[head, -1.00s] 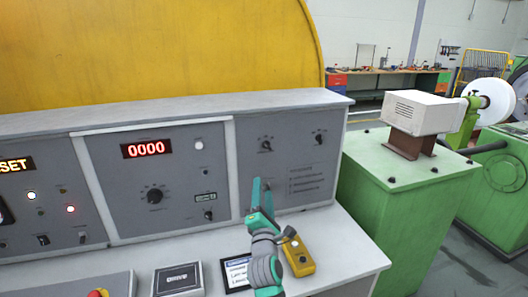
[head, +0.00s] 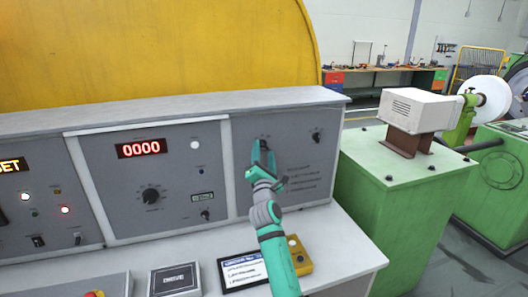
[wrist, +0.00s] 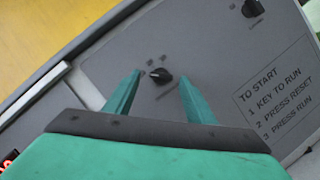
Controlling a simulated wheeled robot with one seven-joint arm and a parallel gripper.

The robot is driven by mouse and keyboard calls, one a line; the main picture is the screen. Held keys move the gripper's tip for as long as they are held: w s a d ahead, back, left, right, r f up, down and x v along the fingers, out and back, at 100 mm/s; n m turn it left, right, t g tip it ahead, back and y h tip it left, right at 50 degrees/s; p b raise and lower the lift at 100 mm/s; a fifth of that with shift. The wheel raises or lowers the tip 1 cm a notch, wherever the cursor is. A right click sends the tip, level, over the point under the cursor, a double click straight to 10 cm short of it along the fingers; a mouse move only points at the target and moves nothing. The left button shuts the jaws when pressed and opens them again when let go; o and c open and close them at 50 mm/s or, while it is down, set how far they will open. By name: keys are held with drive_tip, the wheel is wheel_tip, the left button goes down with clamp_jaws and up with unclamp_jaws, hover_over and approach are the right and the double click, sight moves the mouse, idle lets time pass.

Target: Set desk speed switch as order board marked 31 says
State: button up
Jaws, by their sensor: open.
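My gripper (head: 262,155) is open and raised in front of the right panel of the desk. In the wrist view a small black rotary switch (wrist: 160,76) lies between my two green fingers, which look apart from it; in the head view the gripper mostly hides it. Its pointer aims left in the wrist view; its labels are too small to read. The order board (head: 243,271) leans on the desk top with a blue header; its number and lines are unreadable. I cannot tell which knob is the speed switch.
A second black switch (head: 316,137), also in the wrist view (wrist: 253,8), sits right of the gripper. Printed start steps (wrist: 275,100) are below it. A yellow box (head: 299,256) and a DRIVE plate (head: 175,280) are on the desk top. A green cabinet (head: 400,205) stands right.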

drive_tip(key=shift+w+d+r, duration=0.15)
drive_tip(key=shift+w+d, duration=0.05)
drive_tip(key=shift+w, duration=0.6)
